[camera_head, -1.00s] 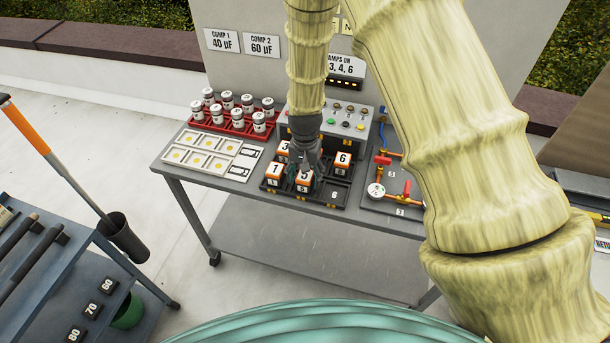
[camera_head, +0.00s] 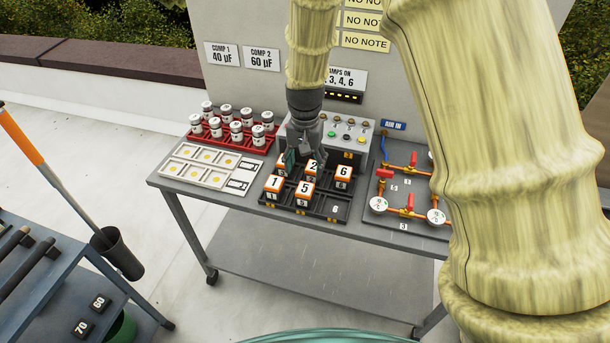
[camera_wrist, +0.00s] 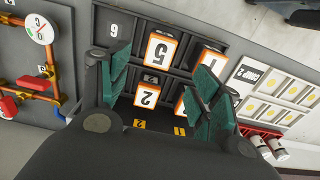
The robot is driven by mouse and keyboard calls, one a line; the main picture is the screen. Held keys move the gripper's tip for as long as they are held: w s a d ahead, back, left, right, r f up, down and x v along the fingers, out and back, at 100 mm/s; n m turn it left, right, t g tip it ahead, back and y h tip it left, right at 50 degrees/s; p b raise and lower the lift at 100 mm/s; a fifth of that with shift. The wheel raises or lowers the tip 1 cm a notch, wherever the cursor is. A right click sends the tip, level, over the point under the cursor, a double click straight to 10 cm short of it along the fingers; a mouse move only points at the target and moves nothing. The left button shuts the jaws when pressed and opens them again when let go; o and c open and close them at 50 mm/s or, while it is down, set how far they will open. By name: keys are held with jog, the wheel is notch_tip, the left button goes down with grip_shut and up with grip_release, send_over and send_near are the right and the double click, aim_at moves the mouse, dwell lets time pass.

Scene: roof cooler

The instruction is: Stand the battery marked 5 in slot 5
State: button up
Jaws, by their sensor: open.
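The battery marked 5 (camera_head: 305,190) is a block with a white-and-orange top. It stands upright in the front middle slot of the black rack (camera_head: 328,218), and it also shows in the wrist view (camera_wrist: 160,48). My gripper (camera_head: 304,160) is open above the back row, behind battery 5 and apart from it. In the wrist view the battery marked 2 (camera_wrist: 147,95) shows between my two green fingers. Whether my fingers touch battery 2 cannot be told.
Battery 1 (camera_head: 272,185) stands left of battery 5, battery 6 (camera_head: 343,172) at back right. A back left battery is partly hidden by my gripper. The front right slot, labelled 6 (camera_head: 336,209), is empty. A control box (camera_head: 355,142) stands close behind; piping (camera_head: 408,185) lies right.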

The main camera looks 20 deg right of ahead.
jog(key=shift+r, duration=1.1)
